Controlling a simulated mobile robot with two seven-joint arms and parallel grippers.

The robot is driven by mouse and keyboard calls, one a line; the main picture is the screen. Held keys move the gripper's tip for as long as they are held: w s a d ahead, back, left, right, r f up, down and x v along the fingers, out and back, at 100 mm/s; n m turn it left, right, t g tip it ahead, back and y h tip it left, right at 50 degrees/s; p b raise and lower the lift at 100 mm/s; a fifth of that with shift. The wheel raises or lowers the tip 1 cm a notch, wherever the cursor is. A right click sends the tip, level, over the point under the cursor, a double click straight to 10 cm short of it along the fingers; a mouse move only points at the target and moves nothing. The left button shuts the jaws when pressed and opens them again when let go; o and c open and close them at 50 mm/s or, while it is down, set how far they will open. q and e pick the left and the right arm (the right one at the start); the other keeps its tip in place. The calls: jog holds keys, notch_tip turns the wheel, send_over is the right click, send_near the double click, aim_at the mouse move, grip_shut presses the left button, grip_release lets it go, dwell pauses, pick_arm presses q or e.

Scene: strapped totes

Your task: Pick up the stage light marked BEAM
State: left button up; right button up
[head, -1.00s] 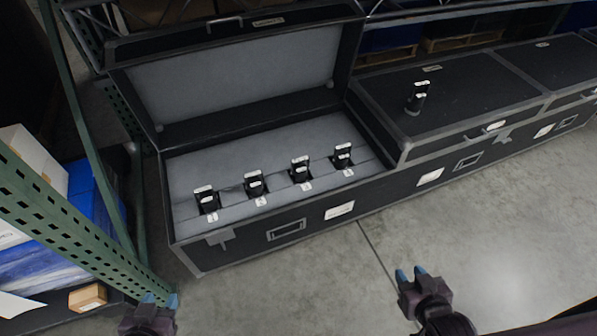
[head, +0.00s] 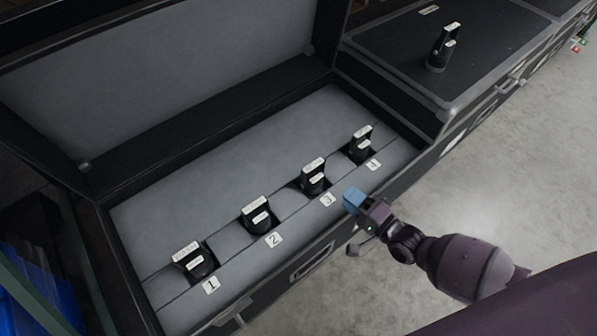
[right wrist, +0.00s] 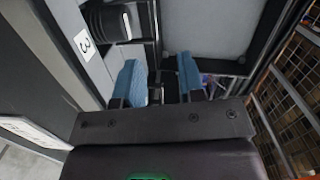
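Several black stage lights with white labels stand in numbered slots of the open case (head: 150,215): one at slot 1 (head: 195,262), one at slot 2 (head: 257,216), one at slot 3 (head: 313,178) and one at slot 4 (head: 361,145). Another light (head: 441,48) stands on a closed case at the right. The label words are too small to read, so I cannot tell which is BEAM. My right gripper (right wrist: 160,80) is open and empty, with blue fingertips, over the case's front edge near slot 3. The slot 3 light (right wrist: 108,22) shows partly in the right wrist view. My left gripper is out of view.
The open lid (head: 150,75) stands up behind the lights. The closed case (head: 480,50) adjoins on the right. The case's front wall runs between the right arm and the slots. Bare floor (head: 520,190) lies at the right. Blue wrapped goods (head: 35,285) are at lower left.

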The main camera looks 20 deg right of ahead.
aim_at(316, 167)
jog(key=w, duration=0.1)
jog(key=w+f+m, duration=0.1)
jog(key=w, duration=0.1)
jog(key=shift+w+d+f+t+b, duration=0.1)
jog(key=shift+w+f+t+b, duration=0.1)
jog(key=shift+t+b, duration=0.15)
jog(key=b+x, duration=0.1)
jog(key=x, duration=0.3)
jog(key=shift+w, duration=0.3)
jog(key=shift+w+a, duration=0.45)
jog(key=shift+w, duration=0.1)
jog(key=x, duration=0.1)
jog(key=b+x, duration=0.1)
jog(key=x, duration=0.2)
jog(key=shift+w+a+f, duration=0.15)
jog(key=shift+a+f, duration=0.1)
jog(key=shift+f, duration=0.1)
jog(key=shift+w+a+r, duration=0.1)
jog(key=shift+w+a, duration=0.05)
jog(key=shift+w, duration=0.25)
grip_shut()
jog(key=shift+r, duration=0.15)
